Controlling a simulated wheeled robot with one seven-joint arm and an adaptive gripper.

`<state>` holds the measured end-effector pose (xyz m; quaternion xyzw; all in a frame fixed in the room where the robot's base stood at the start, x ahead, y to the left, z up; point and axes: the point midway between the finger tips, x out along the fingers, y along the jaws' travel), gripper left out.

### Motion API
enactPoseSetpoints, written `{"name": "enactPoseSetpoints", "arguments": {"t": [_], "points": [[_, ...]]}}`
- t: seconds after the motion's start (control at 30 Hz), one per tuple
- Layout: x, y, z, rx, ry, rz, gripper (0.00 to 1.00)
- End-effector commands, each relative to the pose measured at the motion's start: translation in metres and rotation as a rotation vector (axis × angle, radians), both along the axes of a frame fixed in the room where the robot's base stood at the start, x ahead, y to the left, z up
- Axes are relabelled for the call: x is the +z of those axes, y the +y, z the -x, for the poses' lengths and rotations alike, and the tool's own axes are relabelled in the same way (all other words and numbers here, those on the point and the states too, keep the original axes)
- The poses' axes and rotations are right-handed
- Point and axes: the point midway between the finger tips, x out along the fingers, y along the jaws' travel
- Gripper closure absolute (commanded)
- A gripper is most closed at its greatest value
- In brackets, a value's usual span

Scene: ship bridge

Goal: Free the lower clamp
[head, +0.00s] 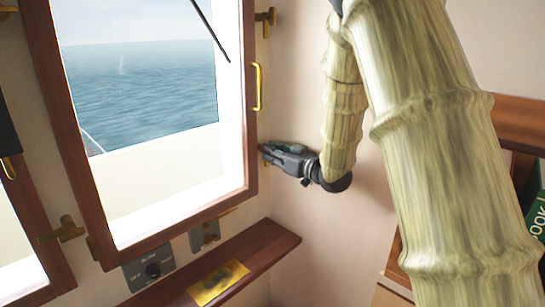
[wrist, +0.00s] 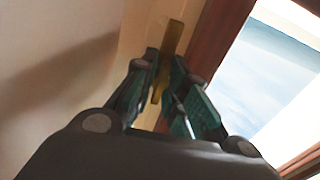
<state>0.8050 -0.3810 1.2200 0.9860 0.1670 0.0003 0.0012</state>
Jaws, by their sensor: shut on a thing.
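The lower clamp is a brass piece on the wall beside the right side of the wooden window frame (head: 249,130). In the wrist view the brass clamp (wrist: 172,38) stands between my two fingers, its far end sticking out beyond them. My gripper (head: 264,153) reaches it from the right in the head view and is shut on it. My fingers hide most of the clamp in the head view. In the wrist view my gripper (wrist: 162,72) has a finger on each side of the brass. The upper clamp (head: 266,17) is near the top of the same frame side.
A brass handle (head: 258,87) sits on the frame between the two clamps. Shelving with a green book (head: 536,215) stands at right.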

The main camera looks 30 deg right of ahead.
Motion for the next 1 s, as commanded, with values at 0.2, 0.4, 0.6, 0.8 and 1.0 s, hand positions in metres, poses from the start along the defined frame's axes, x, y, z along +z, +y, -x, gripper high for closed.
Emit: {"name": "enactPoseSetpoints", "arguments": {"t": [0.2, 0.4, 0.6, 0.8, 1.0], "points": [[-0.0029, -0.0002, 0.0010, -0.001, 0.000, 0.014, 1.00], [-0.0028, -0.0003, 0.0009, -0.001, 0.000, 0.014, 1.00], [-0.0022, -0.0003, 0.0008, -0.001, -0.001, 0.014, 0.63], [-0.0012, -0.0001, 0.0004, 0.000, -0.002, 0.013, 0.63], [-0.0006, -0.0017, 0.0040, -0.001, -0.003, 0.012, 0.63]]}}
